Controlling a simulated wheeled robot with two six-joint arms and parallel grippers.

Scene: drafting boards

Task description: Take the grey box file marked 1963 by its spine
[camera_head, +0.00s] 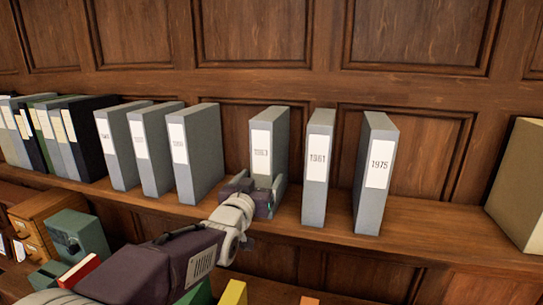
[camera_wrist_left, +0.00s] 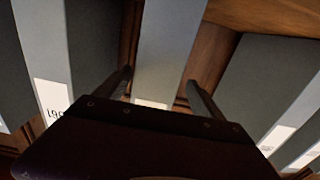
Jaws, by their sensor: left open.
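The grey box file marked 1963 (camera_head: 262,150) stands upright on the wooden shelf, with gaps on both sides; its label is small, but seems to read 1963. My left gripper (camera_head: 257,188) is open at the lower part of its spine, one finger at each side. In the left wrist view, the grey file (camera_wrist_left: 170,50) lies between the two spread fingers (camera_wrist_left: 162,95), with a gap visible beside each finger. The gripper body hides the lower end of the spine. My right gripper is not in view.
Grey box files marked 1981 (camera_head: 317,165) and 1975 (camera_head: 376,170) stand to the right. Another grey file (camera_head: 185,155) stands to the left, beside several more files.

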